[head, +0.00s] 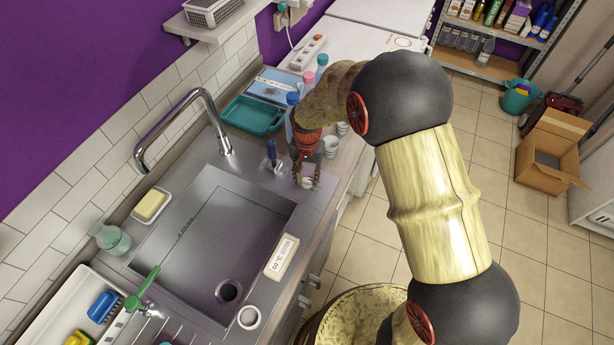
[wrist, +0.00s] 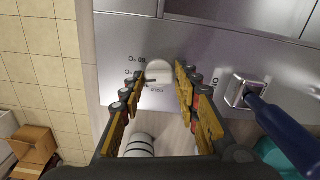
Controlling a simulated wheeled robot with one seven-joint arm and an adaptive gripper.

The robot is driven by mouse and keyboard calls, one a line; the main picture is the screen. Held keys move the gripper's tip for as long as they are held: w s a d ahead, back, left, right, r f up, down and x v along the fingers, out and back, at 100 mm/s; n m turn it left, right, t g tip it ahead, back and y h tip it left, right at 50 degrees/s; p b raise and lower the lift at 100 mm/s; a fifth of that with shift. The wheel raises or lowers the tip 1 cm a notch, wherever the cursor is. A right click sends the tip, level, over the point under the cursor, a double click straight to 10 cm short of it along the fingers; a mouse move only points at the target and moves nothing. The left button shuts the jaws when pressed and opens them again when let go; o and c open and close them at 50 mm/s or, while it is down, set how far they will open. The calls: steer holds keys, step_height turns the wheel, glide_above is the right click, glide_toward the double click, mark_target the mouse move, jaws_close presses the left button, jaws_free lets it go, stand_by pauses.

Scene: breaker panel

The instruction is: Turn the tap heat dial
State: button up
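The tap heat dial (wrist: 157,70) is a pale round knob on the metal sink surround, with small printed temperature marks beside it. In the wrist view it lies between and beyond the fingertips of my gripper (wrist: 158,80). The gripper is open, with one finger to each side and nothing held. I cannot tell whether either finger touches the dial. In the head view my gripper (head: 307,175) points down at the sink's right corner and partly covers the dial. A blue-handled lever (wrist: 285,125) on a square metal base stands to the right in the wrist view.
The curved tap (head: 185,110) rises behind the sink basin (head: 215,230). White cups (head: 331,147) stand close to my gripper; one white cylinder (wrist: 140,146) shows below the fingers. A teal tray (head: 253,116) and bottles are behind. The tiled floor at right is mostly open.

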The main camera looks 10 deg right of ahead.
mark_target(307, 179)
steer(key=o, duration=0.3)
step_height(307, 179, up, 12)
steer(key=shift+f, duration=0.1)
stand_by(0.7)
stand_by(0.4)
